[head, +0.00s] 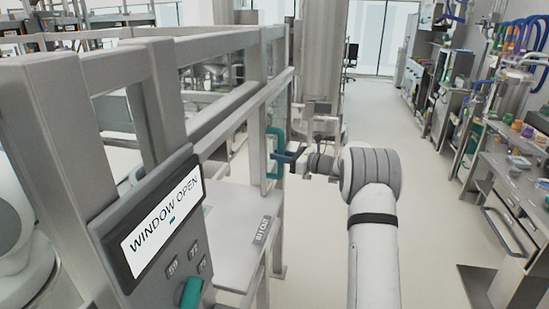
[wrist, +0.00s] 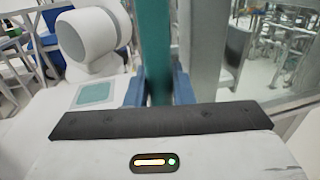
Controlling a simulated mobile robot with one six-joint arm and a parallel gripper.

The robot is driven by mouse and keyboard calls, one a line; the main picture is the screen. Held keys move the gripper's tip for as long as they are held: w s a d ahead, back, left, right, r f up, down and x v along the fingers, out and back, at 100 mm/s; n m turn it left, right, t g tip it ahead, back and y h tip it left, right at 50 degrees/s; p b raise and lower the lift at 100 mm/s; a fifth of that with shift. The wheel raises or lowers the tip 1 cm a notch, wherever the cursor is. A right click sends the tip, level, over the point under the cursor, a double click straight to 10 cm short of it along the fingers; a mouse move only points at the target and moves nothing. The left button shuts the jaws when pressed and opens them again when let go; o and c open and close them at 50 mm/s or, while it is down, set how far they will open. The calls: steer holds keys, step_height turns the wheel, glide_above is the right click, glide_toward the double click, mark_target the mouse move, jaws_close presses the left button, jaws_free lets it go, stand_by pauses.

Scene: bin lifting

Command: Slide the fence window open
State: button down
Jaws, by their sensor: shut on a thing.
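The fence (head: 158,100) is a grey metal frame with a window in its side. A teal vertical handle (head: 272,152) stands at the far part of the window frame. My gripper (head: 287,157) has blue fingers and is shut on the handle. In the wrist view the teal handle (wrist: 154,50) runs down between the two blue fingers (wrist: 158,88). A grey window post (wrist: 205,45) stands just right of it. The panel display (head: 165,222) reads "WINDOW OPEN".
A teal knob (head: 191,292) sits on the panel below the display. A light table (head: 222,225) is inside the fence. A workbench (head: 515,185) with tools lines the right side.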

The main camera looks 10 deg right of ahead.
steer(key=shift+d+f, duration=0.3)
steer(key=c, duration=1.6)
jaws_free()
steer(key=shift+o, duration=0.6)
steer(key=shift+d, duration=0.15)
steer(key=shift+o, duration=1)
steer(key=shift+s+a+r, duration=0.1)
steer(key=shift+a+r, duration=0.1)
steer(key=shift+a, duration=0.15)
steer(key=shift+s+d, duration=0.1)
steer(key=shift+d, duration=0.15)
steer(key=b+v, duration=0.2)
steer(key=v, duration=0.5)
steer(key=shift+s, duration=0.15)
steer(key=shift+d, duration=0.1)
